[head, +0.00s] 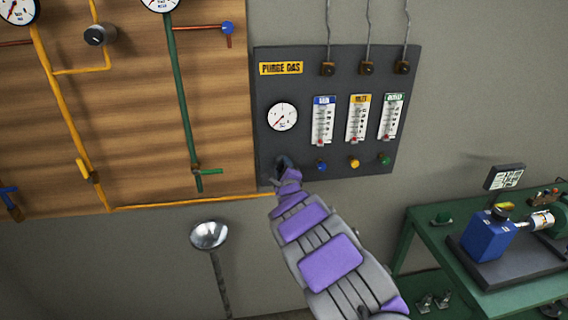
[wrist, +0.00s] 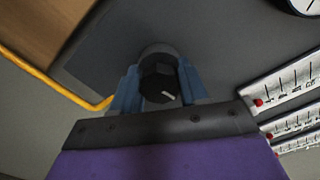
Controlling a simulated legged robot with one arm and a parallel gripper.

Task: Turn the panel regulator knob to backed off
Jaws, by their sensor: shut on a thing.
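The panel regulator knob (wrist: 159,82) is black with a white pointer mark, and shows in the wrist view between the two bluish fingers of my gripper (wrist: 158,88). The fingers are closed around the knob's sides. The white mark points toward the lower right of the wrist picture. In the head view my gripper (head: 284,165) is at the lower left of the dark purge gas panel (head: 325,75), below the round gauge (head: 282,117). My gripper and arm mostly hide the knob there.
Three flowmeters (head: 357,118) with blue, yellow and green knobs stand to the right on the panel. A yellow pipe (head: 190,201) runs to the panel's lower left. A green bench (head: 430,232) with a blue pump (head: 488,236) stands at the right.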

